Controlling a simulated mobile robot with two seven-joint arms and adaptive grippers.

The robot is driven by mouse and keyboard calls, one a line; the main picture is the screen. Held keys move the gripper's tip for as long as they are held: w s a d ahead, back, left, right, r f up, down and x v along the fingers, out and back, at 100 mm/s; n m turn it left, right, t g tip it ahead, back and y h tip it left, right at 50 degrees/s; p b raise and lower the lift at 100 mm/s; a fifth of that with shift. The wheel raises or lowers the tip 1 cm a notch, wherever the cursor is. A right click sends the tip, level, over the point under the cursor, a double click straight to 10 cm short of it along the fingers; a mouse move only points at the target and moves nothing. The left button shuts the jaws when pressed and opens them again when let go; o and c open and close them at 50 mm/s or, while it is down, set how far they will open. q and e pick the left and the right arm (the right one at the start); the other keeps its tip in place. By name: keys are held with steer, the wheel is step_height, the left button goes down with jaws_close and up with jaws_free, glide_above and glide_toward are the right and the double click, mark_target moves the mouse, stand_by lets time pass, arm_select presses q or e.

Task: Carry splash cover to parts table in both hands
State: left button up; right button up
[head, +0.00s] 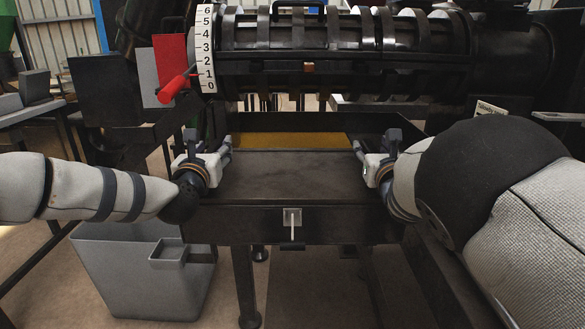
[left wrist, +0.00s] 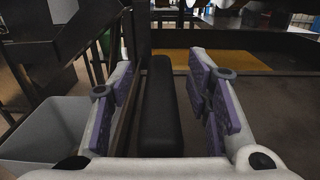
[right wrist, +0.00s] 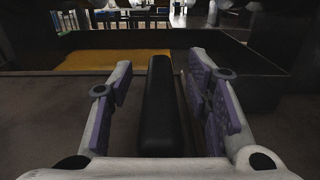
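The splash cover seems to be the dark, wide, flat-topped piece (head: 290,178) in front of the press; I cannot tell its exact outline. A black grip bar shows in the left wrist view (left wrist: 158,110), and another in the right wrist view (right wrist: 158,110). My left gripper (head: 212,158) is at the cover's left side, open, with its fingers on either side of the bar and gaps showing. My right gripper (head: 373,162) is at the right side, likewise open around its bar. I cannot tell which table is the parts table; a table (head: 30,115) stands at the left.
The press barrel (head: 290,45) with a number scale (head: 203,45) and red-handled pointer (head: 176,85) is behind the cover. A grey bin (head: 140,280) stands on the floor at lower left. A yellow surface (head: 290,140) lies behind the cover. A small latch (head: 291,217) is in front.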

arm_select(q)
jaws_close()
arm_select(e)
jaws_close()
